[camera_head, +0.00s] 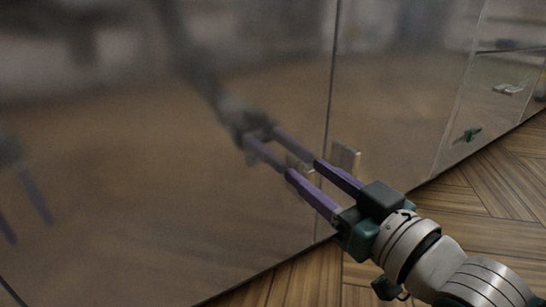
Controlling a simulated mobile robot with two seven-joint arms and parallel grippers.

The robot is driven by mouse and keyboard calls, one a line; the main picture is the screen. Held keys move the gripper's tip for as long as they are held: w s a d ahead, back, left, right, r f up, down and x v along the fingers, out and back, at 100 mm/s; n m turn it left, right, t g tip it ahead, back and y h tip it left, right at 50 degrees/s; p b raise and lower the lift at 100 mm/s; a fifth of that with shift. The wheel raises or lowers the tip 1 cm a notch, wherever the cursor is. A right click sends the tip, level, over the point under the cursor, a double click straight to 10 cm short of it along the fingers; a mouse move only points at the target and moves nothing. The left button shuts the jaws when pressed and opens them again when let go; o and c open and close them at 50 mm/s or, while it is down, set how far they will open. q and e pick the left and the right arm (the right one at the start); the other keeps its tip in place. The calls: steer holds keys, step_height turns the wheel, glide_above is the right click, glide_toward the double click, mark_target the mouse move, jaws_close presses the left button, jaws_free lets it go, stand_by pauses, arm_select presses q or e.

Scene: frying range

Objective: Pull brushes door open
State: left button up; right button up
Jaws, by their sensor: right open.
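Glossy door panels (120,220) fill most of the head view, with a vertical seam (328,110) between two of them. A small pale handle (345,157) stands out just right of the seam. Another small pale piece (301,168), perhaps the left panel's handle, shows just left of the seam, partly hidden. My right gripper (304,168) is open, its two purple fingers apart on either side of that piece; I cannot tell whether they touch it. I cannot tell which panel is the brushes door. My left gripper shows only as a likely reflection at the left edge.
The shiny panels mirror my arm and the room. A wooden plank floor (480,200) runs along their foot at lower right and is clear around my right arm. Small pale and green shapes show in the far right panel, perhaps reflections.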

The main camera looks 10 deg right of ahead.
jaws_close()
stand_by(1.4)
